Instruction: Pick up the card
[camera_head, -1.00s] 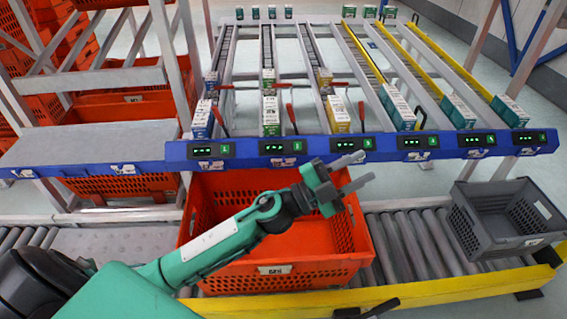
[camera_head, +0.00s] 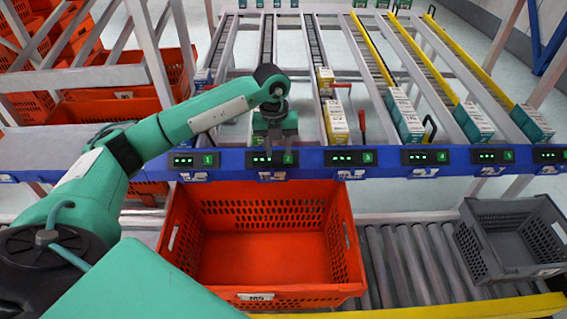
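No separate card can be made out in the head view. My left arm reaches over the orange tote to the rack. Its gripper (camera_head: 275,140) points down at the front end of the second lane, by the blue rail (camera_head: 330,163). Its fingers are largely lost against the rail and label holder, so I cannot tell if they are open or hold anything. The gripper covers the front of that lane, where cartons stood. A yellow-and-white carton (camera_head: 336,120) stands in the lane to its right. My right gripper is not in view.
The orange tote (camera_head: 262,298) sits empty on the roller conveyor below the rail. A grey crate (camera_head: 512,240) stands at the right. Green-and-white cartons (camera_head: 405,115) fill lane fronts farther right. Red levers (camera_head: 361,122) rise between lanes. Bare rollers lie between tote and crate.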

